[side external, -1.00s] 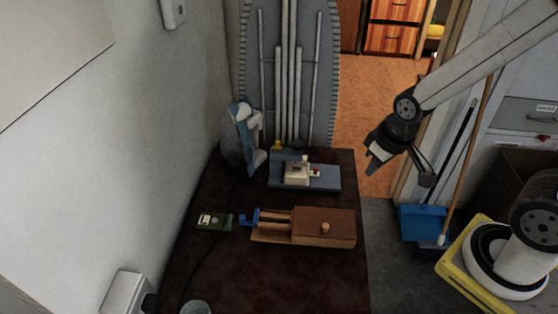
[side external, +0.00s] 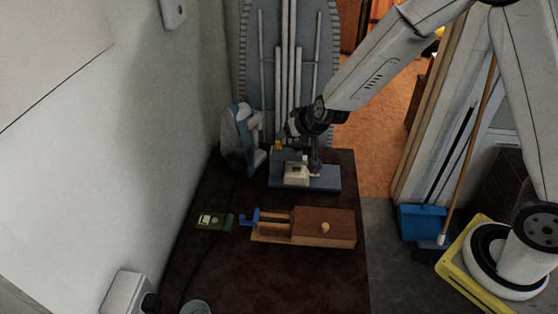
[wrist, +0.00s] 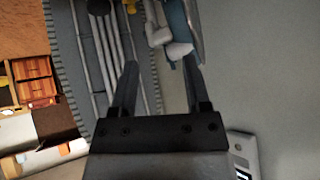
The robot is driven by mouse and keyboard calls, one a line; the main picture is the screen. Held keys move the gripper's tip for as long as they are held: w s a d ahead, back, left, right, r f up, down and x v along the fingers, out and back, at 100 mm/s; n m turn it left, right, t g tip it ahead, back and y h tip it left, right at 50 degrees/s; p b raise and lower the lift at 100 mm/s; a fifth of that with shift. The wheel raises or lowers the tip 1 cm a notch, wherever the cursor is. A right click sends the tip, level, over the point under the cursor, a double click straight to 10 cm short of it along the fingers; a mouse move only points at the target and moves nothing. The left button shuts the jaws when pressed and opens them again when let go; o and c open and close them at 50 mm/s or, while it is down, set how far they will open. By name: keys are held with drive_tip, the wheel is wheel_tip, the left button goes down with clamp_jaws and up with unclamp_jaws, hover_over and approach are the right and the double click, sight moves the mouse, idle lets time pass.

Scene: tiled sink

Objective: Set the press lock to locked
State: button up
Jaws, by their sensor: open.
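A blue-grey plate (side external: 325,184) with a cream block (side external: 297,174) on it lies at the back of the dark table; this looks like the press lock. A small yellow part (side external: 277,147) shows at its back left. My gripper (side external: 298,155) is open and empty, just above and behind the cream block. One finger hangs over the right part of the plate and hides some of the fixture. I cannot tell whether it touches. In the wrist view both fingers of my gripper (wrist: 160,63) are spread with nothing between them, and the press lock is not clearly visible.
A blue and white iron (side external: 236,140) stands left of the plate, also seen in the wrist view (wrist: 178,30). An ironing board (side external: 255,60) rises behind. A wooden box (side external: 325,228) with a blue-ended slide and a green item (side external: 213,221) lie in front. The table front is mostly clear.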

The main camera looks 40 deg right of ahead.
drive_tip(key=w+f+m+t+h, duration=0.25)
drive_tip(key=w+f+h, duration=0.2)
drive_tip(key=w, duration=0.35)
drive_tip(key=m+g+h, duration=0.1)
drive_tip(key=m+h, duration=0.3)
drive_tip(key=h, duration=0.1)
approach(277, 142)
drive_tip(key=w+d, duration=0.2)
drive_tip(key=shift+s+f+n, duration=0.2)
drive_tip(key=shift+f+n, duration=0.05)
drive_tip(key=shift+f, duration=0.1)
drive_tip(key=shift+w+d+f, duration=0.1)
drive_tip(key=shift+w+d, duration=0.05)
drive_tip(key=shift+x, duration=3.7)
drive_tip(key=shift+f+g+y, duration=0.15)
drive_tip(key=shift+g+y, duration=0.1)
clamp_jaws()
